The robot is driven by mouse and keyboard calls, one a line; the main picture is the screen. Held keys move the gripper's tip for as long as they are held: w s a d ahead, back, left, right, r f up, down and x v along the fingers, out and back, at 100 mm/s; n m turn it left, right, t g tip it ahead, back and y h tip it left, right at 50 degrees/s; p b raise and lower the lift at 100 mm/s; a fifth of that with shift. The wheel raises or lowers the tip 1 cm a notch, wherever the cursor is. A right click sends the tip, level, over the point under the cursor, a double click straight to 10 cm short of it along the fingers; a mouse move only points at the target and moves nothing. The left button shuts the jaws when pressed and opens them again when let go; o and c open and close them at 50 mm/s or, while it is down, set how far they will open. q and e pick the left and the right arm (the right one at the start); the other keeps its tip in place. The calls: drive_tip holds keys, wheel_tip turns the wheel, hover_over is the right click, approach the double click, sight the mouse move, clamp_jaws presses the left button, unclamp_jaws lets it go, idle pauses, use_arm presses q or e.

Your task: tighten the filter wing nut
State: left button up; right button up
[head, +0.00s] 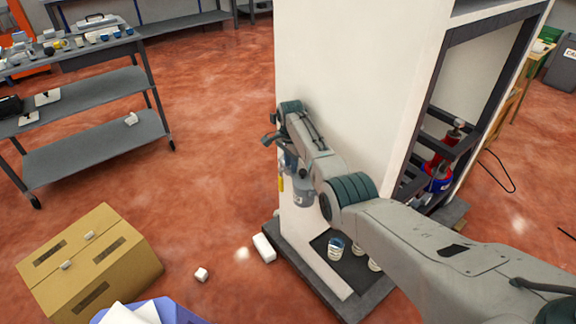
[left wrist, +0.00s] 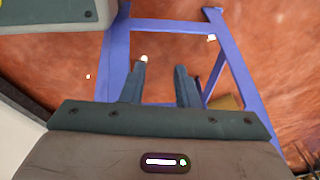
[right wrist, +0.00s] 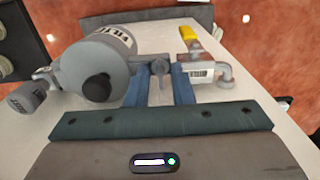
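The grey filter (right wrist: 108,62), with a label and a dark round knob, is mounted on the white cabinet's side. It also shows in the head view (head: 304,192), below my right wrist. A small grey wing nut (right wrist: 159,88) stands beside the filter in the right wrist view. My right gripper (right wrist: 160,70) has its blue fingers on both sides of the wing nut, with little gap, and appears shut on it. The fingertips are mostly hidden in the head view. My left gripper (left wrist: 161,68) is open and empty in the left wrist view, above a blue frame.
A valve with a yellow handle (right wrist: 188,34) and a grey pipe elbow (right wrist: 226,72) sit close to the right finger. The tall white cabinet (head: 350,70) stands beside my right arm. A cardboard box (head: 90,262) lies at lower left; the red floor between is mostly clear.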

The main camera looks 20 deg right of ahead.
clamp_jaws()
drive_tip(key=shift+r+m+p, duration=0.2)
drive_tip(key=shift+m+p, duration=0.25)
drive_tip(key=shift+m, duration=0.25)
drive_tip(key=shift+f+m, duration=0.15)
drive_tip(key=shift+m, duration=0.85)
drive_tip(key=shift+m+p, duration=0.6)
drive_tip(key=shift+m, duration=1.2)
